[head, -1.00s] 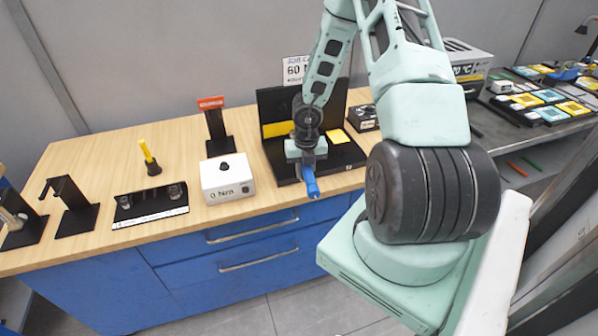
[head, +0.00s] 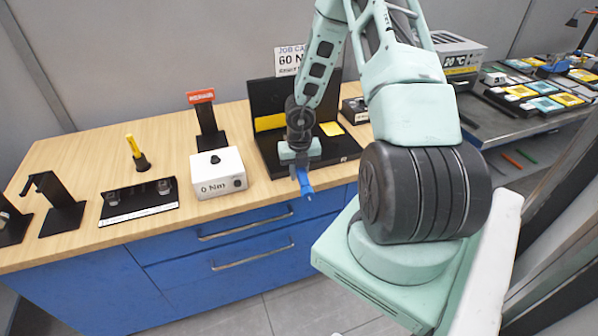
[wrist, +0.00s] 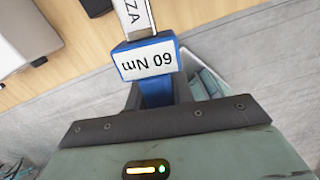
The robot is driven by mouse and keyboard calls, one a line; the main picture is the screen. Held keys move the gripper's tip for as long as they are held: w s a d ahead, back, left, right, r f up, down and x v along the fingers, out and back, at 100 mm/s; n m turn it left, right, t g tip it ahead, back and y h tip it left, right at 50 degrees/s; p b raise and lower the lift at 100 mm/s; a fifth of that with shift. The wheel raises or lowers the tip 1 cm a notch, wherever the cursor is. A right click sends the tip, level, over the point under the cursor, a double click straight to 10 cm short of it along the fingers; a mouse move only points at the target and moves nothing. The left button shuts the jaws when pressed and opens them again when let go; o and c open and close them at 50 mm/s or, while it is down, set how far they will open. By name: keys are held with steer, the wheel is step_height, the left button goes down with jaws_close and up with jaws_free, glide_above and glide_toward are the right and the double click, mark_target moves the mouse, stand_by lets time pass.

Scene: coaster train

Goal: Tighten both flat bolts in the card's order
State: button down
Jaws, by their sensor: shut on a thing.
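My gripper (head: 299,166) is shut on a blue torque wrench (head: 304,184), which sticks out below it at the bench's front edge. In the wrist view the wrench (wrist: 148,60) shows a "60 Nm" label and a pale shaft with lettering. A black fixture (head: 345,150) with an upright back and yellow patches stands behind my gripper. My arm hides part of it, and I cannot make out the flat bolts. The job card (head: 289,60) stands behind the fixture. It reads "60 N" in large print; the rest is cut off or too small.
A white box (head: 219,172) reading "0 Nm" stands left of the fixture.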

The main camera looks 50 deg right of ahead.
steer(key=shift+f+b, duration=1.45)
steer(key=shift+f, duration=0.35)
stand_by(2.1)
steer(key=shift+w+a+m, duration=1.5)
steer(key=shift+w+m, duration=0.1)
steer(key=shift+w, duration=0.1)
stand_by(2.4)
